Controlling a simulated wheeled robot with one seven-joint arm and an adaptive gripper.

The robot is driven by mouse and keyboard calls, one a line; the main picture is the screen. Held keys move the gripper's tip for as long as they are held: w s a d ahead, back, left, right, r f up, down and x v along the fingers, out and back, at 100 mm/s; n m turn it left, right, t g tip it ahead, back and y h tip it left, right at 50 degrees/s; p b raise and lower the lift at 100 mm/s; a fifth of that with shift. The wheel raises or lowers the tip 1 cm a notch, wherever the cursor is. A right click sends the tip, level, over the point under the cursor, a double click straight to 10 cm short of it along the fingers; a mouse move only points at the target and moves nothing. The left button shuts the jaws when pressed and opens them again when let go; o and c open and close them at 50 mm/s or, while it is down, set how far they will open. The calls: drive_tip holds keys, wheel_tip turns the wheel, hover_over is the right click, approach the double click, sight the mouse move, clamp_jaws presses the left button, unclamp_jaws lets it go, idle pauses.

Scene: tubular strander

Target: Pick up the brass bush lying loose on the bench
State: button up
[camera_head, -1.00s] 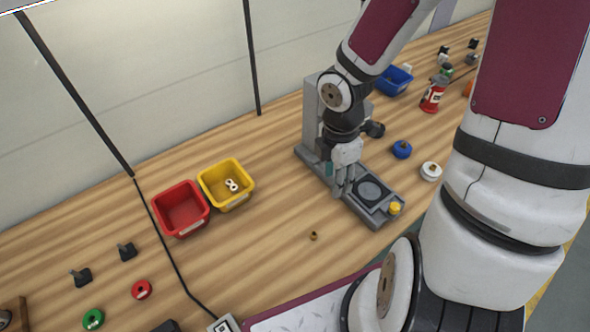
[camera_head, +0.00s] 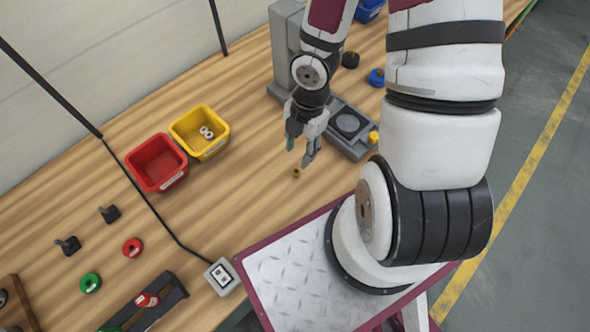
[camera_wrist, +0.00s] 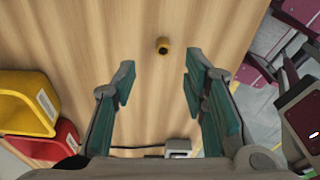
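The brass bush (camera_head: 296,173) is a small brass-coloured ring on the bare wooden bench, near its front edge. In the wrist view the brass bush (camera_wrist: 163,45) lies ahead of the fingertips, between their lines and a little right of centre. My gripper (camera_head: 300,152) hangs above the bench just behind the bush in the head view. In the wrist view my gripper (camera_wrist: 158,85) has its two teal-padded fingers spread wide with nothing between them. The bush is apart from both fingers.
A yellow bin (camera_head: 200,133) holding white rings and a red bin (camera_head: 157,163) stand to the left. A grey press-like fixture (camera_head: 345,125) stands behind and right of my gripper. A socket box (camera_head: 222,276) with a black cable sits near the front edge. Bench around the bush is clear.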

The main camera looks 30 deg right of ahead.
sight(296, 171)
drive_tip(key=shift+s+a+f, duration=0.1)
drive_tip(key=shift+a+f, duration=0.05)
drive_tip(key=shift+f, duration=1)
drive_tip(key=shift+s+a+f+p, duration=0.15)
drive_tip(key=shift+f+p, duration=0.05)
drive_tip(key=shift+f, duration=0.4)
drive_tip(key=shift+s+a+f+p, duration=0.15)
drive_tip(key=shift+f+p, duration=0.1)
drive_tip(key=shift+f, duration=0.3)
drive_tip(key=shift+s+a+f+p, duration=0.1)
drive_tip(key=shift+s+f+p, duration=0.1)
drive_tip(key=shift+f, duration=0.4)
drive_tip(key=shift+w+f, duration=0.1)
drive_tip(key=shift+f, duration=0.7)
drive_tip(key=shift+c, duration=0.2)
drive_tip(key=shift+a, duration=0.1)
clamp_jaws()
